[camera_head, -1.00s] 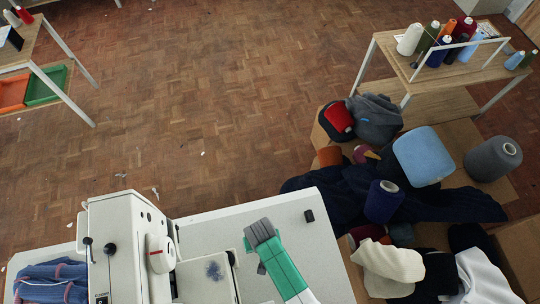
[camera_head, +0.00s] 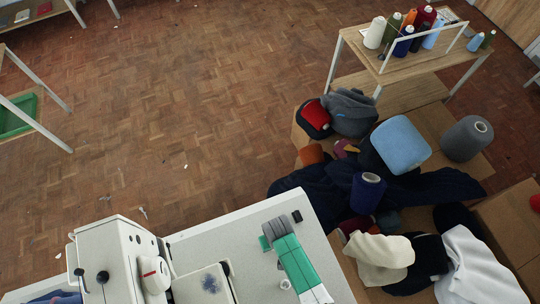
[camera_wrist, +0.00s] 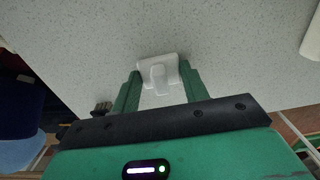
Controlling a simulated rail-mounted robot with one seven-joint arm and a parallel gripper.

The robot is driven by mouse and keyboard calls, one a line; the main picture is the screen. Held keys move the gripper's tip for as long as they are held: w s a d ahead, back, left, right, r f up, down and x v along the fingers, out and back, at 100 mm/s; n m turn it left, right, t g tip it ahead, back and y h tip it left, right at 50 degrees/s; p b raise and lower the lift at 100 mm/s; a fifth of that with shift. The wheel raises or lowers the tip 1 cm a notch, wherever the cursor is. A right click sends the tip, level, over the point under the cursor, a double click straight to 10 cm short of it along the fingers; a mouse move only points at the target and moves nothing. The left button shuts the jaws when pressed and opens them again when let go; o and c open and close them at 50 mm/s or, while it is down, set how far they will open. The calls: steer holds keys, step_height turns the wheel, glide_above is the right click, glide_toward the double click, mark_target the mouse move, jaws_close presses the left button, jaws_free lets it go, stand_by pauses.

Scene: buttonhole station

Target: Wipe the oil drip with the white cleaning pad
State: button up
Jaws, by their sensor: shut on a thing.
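The oil drip is a dark speckled smudge (camera_head: 211,283) on the pale flat plate (camera_head: 186,290) of the sewing machine, low in the head view. The white cleaning pad (camera_wrist: 159,73), with a small upright grip, is between my green fingertips (camera_wrist: 158,84) in the wrist view. My gripper is shut on it, above the speckled grey tabletop; I cannot tell whether the pad touches the top. In the head view my gripper (camera_head: 264,243) is to the right of the drip, apart from it, and its body hides the pad. The drip is not in the wrist view.
The white sewing machine (camera_head: 118,262) stands left of the drip. A small dark object (camera_head: 296,216) lies near the table's far right corner. Piled fabric and cones (camera_head: 368,193) crowd the right side. A shelf of thread cones (camera_head: 412,62) stands behind. Tabletop between machine and gripper looks clear.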

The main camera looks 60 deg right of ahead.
step_height(320, 180, up, 8)
steer(key=p, duration=0.7)
steer(key=shift+r, duration=0.1)
stand_by(0.4)
